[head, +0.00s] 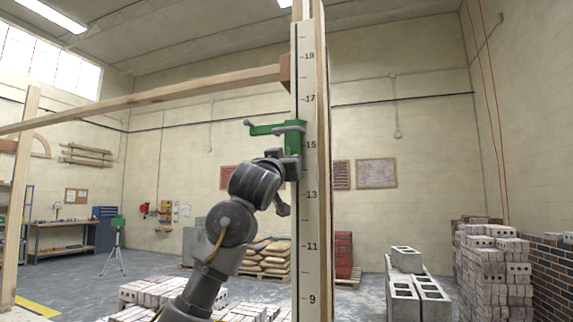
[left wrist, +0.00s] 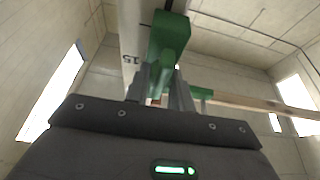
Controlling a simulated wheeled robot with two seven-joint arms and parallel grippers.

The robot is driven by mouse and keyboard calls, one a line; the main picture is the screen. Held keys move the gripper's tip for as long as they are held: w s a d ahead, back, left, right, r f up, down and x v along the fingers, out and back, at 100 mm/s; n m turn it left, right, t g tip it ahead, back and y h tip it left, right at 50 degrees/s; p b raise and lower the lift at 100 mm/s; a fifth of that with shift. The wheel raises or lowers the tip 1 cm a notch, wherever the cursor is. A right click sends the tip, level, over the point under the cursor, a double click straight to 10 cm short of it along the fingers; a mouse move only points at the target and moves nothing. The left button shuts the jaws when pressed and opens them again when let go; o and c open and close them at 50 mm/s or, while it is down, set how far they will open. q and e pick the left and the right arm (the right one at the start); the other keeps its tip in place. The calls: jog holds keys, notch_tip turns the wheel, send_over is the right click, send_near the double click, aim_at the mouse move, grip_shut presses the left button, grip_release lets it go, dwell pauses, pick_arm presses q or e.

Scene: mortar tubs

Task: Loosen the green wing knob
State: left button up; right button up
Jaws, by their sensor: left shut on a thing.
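A green clamp (head: 294,137) sits on the tall marked post (head: 308,220) near the 15 mark, with a green arm reaching left to a grey end. My left gripper (head: 288,157) is up against the clamp's lower part. In the left wrist view, the green clamp body (left wrist: 170,32) is straight ahead beyond the fingers. My left gripper (left wrist: 162,80) is shut on a green part between its fingers, which I take for the green wing knob (left wrist: 164,66). Most of the knob is hidden by the fingers, so its turn angle cannot be told. My right gripper is out of view.
A long wooden beam (head: 150,98) runs from the left to the post above the clamp. Grey blocks (head: 405,285) and stacked bricks (head: 490,265) stand at the right. Sacks on a pallet (head: 266,257) are behind my arm. The air left of the clamp is free.

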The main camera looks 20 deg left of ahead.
pick_arm(q)
jog(key=shift+r, duration=0.15)
dwell(0.3)
jog(key=o, duration=1)
jog(key=shift+s+f, duration=0.1)
jog(key=shift+f, duration=0.1)
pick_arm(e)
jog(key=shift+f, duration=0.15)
pick_arm(q)
jog(key=b+v, duration=0.5)
jog(key=v, duration=0.5)
jog(key=shift+s, duration=0.3)
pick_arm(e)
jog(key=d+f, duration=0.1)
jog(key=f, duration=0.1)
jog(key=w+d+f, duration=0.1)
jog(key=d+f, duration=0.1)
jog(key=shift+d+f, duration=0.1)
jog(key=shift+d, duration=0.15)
